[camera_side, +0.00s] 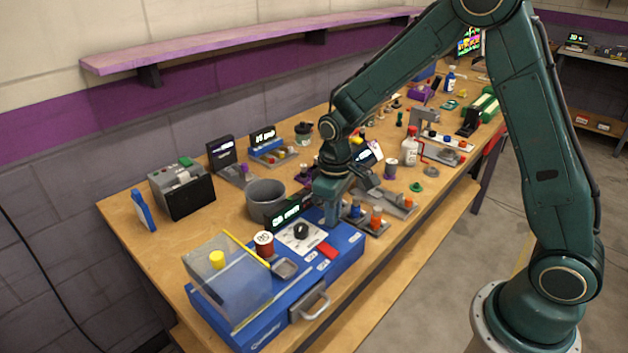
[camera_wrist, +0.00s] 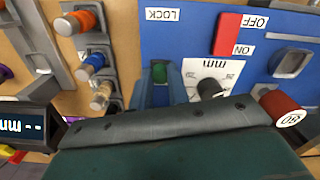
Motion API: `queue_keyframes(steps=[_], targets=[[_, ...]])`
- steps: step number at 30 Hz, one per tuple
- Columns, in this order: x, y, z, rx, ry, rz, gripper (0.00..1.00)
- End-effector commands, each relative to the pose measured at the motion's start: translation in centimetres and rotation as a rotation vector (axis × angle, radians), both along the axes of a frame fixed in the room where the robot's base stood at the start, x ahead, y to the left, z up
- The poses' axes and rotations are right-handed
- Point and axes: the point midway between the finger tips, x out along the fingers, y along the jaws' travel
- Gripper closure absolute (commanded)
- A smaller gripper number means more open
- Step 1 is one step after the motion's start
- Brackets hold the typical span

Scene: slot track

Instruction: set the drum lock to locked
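The blue device (camera_side: 345,258) stands at the front edge of the bench. A white LOCK label (camera_wrist: 162,14) is on its face in the wrist view. Below that label is a small green piece (camera_wrist: 160,73), seemingly the drum lock's slider, with grey-blue finger parts around it. My gripper (camera_side: 332,222) is low over the device's right end, fingers pointing down. Whether it touches or grips the green piece I cannot tell. A red drum marked 80 (camera_side: 264,242) stands on the device, also visible in the wrist view (camera_wrist: 284,108).
A black dial knob (camera_side: 301,231) and a red ON/OFF switch (camera_side: 327,250) sit close to my gripper. A clear cover with a yellow knob (camera_side: 217,259) is at the left. A grey pot (camera_side: 265,195) stands behind; a block with coloured plugs (camera_side: 375,221) is at the right.

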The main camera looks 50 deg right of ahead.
Motion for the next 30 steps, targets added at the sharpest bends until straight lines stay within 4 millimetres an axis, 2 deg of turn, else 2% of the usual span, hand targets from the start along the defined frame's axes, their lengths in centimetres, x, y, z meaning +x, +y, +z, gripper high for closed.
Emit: queue_keyframes(steps=[8,18,29,30], targets=[[-0.6,0.0,0.1,0.0,0.0,0.0,1.0],[-4.0,0.0,0.1,0.0,0.0,0.0,1.0],[-4.5,0.0,0.1,0.0,0.003,0.0,1.0],[-4.6,0.0,0.1,0.0,0.004,0.0,0.79]])
